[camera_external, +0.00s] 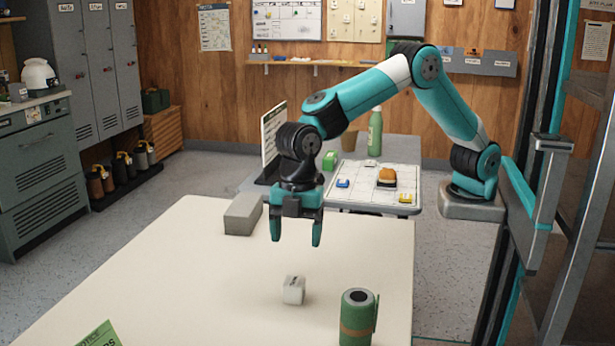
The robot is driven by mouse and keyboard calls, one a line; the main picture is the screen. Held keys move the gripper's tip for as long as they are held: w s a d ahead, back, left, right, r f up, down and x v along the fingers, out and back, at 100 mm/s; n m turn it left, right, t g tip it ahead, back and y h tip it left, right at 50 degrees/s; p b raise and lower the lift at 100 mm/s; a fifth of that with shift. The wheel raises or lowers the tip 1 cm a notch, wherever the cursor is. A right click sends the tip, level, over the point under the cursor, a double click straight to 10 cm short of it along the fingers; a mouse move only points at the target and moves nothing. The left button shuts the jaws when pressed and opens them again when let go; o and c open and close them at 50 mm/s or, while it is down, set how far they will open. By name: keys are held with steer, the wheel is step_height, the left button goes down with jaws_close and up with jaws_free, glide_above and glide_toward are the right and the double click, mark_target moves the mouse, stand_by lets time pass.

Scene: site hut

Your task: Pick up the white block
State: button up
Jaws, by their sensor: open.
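The white block (293,290) is a small cube with a dark mark on its top. It sits on the cream table (160,290), near the middle of the part in view. My gripper (296,240) points down above the table, with its two teal fingers apart and nothing between them. It appears higher than the block and apart from it. The exact height and distance in depth are hard to tell from this one view.
A green cylinder (358,318) stands right of the block. A grey box (243,213) lies at the table's back edge, left of my gripper. A green card (97,336) is at the front left. Behind, another table holds a gridded board (355,193) and a green bottle (375,132).

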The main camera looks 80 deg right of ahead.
mark_target(294, 280)
steer(key=f, duration=0.4)
steer(key=a+f, duration=0.1)
steer(key=f, duration=0.3)
steer(key=f+b, duration=0.1)
steer(key=f, duration=0.3)
steer(key=shift+a, duration=0.35)
steer(key=c, duration=1)
steer(key=shift+c, duration=0.2)
steer(key=shift+r, duration=0.1)
